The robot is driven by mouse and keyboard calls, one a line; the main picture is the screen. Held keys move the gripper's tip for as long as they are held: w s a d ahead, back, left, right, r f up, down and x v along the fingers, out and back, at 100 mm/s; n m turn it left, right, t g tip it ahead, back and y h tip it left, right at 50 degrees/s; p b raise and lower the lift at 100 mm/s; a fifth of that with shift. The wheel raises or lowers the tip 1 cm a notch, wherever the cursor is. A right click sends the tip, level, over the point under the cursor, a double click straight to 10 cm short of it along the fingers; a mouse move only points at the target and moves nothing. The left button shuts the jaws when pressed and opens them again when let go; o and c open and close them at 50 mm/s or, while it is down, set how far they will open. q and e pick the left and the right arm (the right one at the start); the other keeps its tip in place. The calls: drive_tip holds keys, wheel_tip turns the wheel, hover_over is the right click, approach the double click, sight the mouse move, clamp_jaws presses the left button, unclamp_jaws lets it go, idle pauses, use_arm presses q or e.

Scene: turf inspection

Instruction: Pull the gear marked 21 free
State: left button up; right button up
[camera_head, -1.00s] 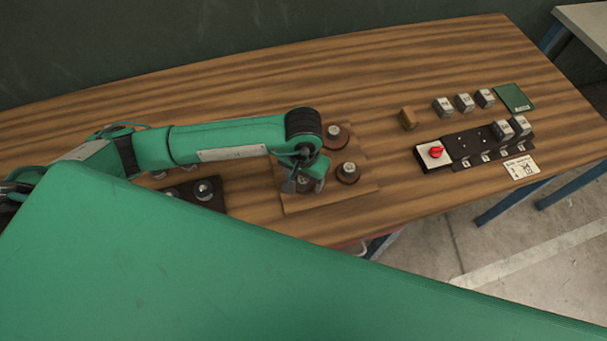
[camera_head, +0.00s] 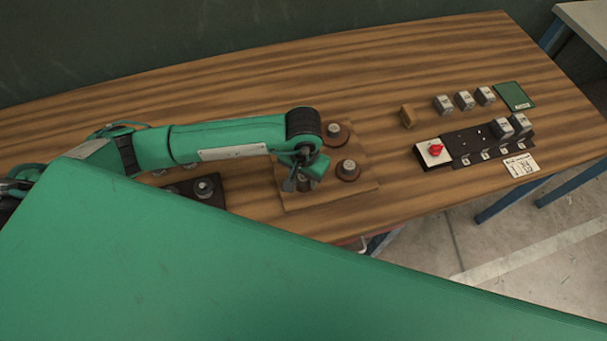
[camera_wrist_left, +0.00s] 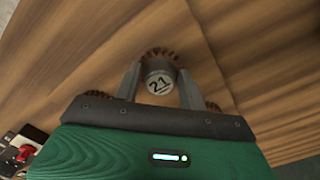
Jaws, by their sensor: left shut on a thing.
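The gear marked 21 (camera_wrist_left: 158,78) shows in the left wrist view as a pale round hub with a black 21 and brown teeth behind it. My left gripper (camera_wrist_left: 160,86) is shut on it, one finger on each side of the hub. In the head view my left gripper (camera_head: 302,184) is over the front left of a wooden board (camera_head: 330,198), and the gear is mostly hidden by it. I cannot tell whether the gear is clear of the board. Two other brown gears stand on the board, one behind (camera_head: 336,134) and one to the right (camera_head: 347,170).
A dark holder with pale knobs (camera_head: 205,188) lies left of the board, partly hidden by my body. The table behind is clear.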

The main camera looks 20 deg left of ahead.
use_arm(q)
drive_tip(key=shift+r, duration=0.15)
drive_tip(key=shift+r, duration=0.65)
drive_tip(key=shift+r+p, duration=0.25)
drive_tip(key=shift+p, duration=0.05)
drive_tip(key=shift+r, duration=0.1)
drive_tip(key=shift+r+p, duration=0.4)
drive_tip(key=shift+r, duration=0.7)
drive_tip(key=shift+r+p, duration=0.3)
drive_tip(key=shift+r, duration=1.05)
